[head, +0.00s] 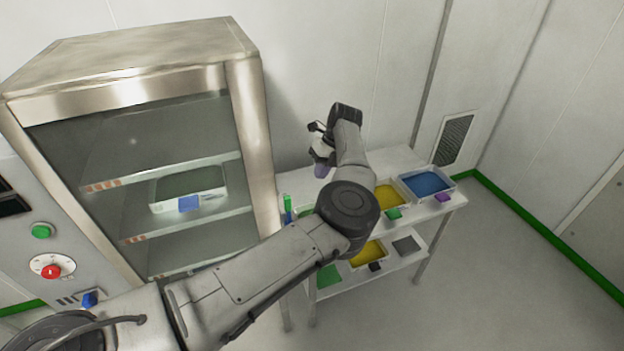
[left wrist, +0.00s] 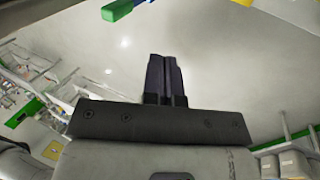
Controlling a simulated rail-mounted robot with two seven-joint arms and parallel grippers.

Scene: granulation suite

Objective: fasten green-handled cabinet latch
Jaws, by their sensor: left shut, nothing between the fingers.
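The steel cabinet (head: 245,115) with a glazed front stands at the left of the head view. A green latch handle (head: 287,203) stands upright at its right edge. In the left wrist view a green bar (left wrist: 118,9), apparently this handle, shows at the top edge, beyond and left of the fingertips. My left gripper (head: 321,170) is to the right of the handle and above the shelf table, apart from the handle. Its dark fingers (left wrist: 163,75) are together with nothing between them. Whether the latch is engaged cannot be told. My right gripper is not in view.
A white table (head: 405,160) right of the cabinet bears a yellow-filled tray (head: 388,195) and a blue-filled tray (head: 428,184). More trays sit on its lower shelf. A control panel with a red knob (head: 52,271) is at the left. Floor at the right is clear.

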